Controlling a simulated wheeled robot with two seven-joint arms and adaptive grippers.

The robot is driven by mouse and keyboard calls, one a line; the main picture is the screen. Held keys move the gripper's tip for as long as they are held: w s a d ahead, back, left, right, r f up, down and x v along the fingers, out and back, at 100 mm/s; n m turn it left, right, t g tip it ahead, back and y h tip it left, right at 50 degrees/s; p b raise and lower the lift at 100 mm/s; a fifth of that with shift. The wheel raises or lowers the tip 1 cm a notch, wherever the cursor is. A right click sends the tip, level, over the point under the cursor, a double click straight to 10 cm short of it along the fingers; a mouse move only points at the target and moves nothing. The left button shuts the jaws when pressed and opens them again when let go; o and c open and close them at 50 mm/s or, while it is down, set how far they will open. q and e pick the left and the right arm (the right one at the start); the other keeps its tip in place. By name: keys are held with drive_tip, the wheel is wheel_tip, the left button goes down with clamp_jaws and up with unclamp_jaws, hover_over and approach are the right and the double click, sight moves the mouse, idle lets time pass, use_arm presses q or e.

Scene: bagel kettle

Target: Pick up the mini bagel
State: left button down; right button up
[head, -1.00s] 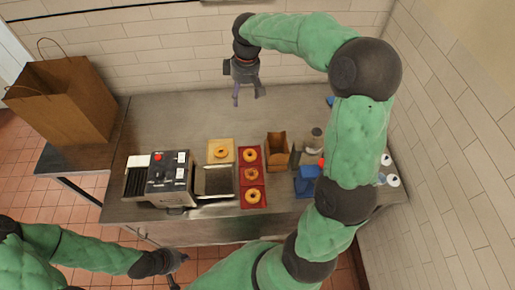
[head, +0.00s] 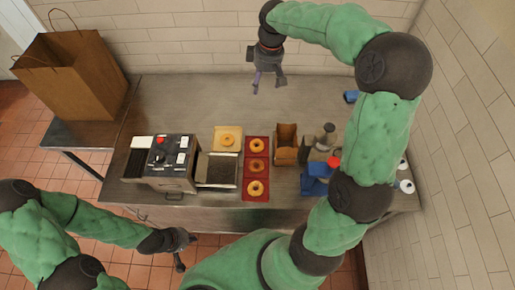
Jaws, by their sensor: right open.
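One bagel (head: 227,139) is on a square wooden board (head: 219,131). Three more, with a top bagel (head: 257,145), a middle bagel (head: 256,165) and a bottom bagel (head: 256,188), sit in a column on a red tray (head: 247,176). My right gripper (head: 268,84) is open and empty, fingers pointing down, above the back of the counter and away from the bagels. My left gripper (head: 186,252) is low in front of the counter, apart from everything; its finger opening is unclear.
A toaster-like machine (head: 168,158) with a flat plate (head: 217,170) stands left of the bagels. A brown box (head: 286,143), a blue item (head: 318,178) and bottles stand to the right. A paper bag (head: 72,78) is on the left side table.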

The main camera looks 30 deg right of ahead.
drive_tip(key=b, duration=2.9)
approach(257, 143)
drive_tip(key=f, duration=0.1)
drive_tip(key=s+f+b, duration=0.1)
drive_tip(key=f, duration=0.1)
drive_tip(key=shift+s+a+f, duration=0.1)
drive_tip(key=shift+s+f, duration=0.05)
drive_tip(key=shift+f, duration=0.05)
drive_tip(key=shift+w+a+f+b, duration=0.2)
drive_tip(key=shift+f+b, duration=0.25)
drive_tip(key=shift+f, duration=0.45)
drive_tip(key=shift+w+a+f+b, duration=0.1)
drive_tip(key=shift+w+f+b, duration=0.15)
drive_tip(key=shift+f+b, duration=0.45)
drive_tip(key=shift+w+a+f+b, duration=0.1)
drive_tip(key=shift+w+f+b, duration=0.15)
drive_tip(key=shift+f, duration=0.8)
drive_tip(key=shift+r, duration=0.1)
drive_tip(key=c, duration=0.7)
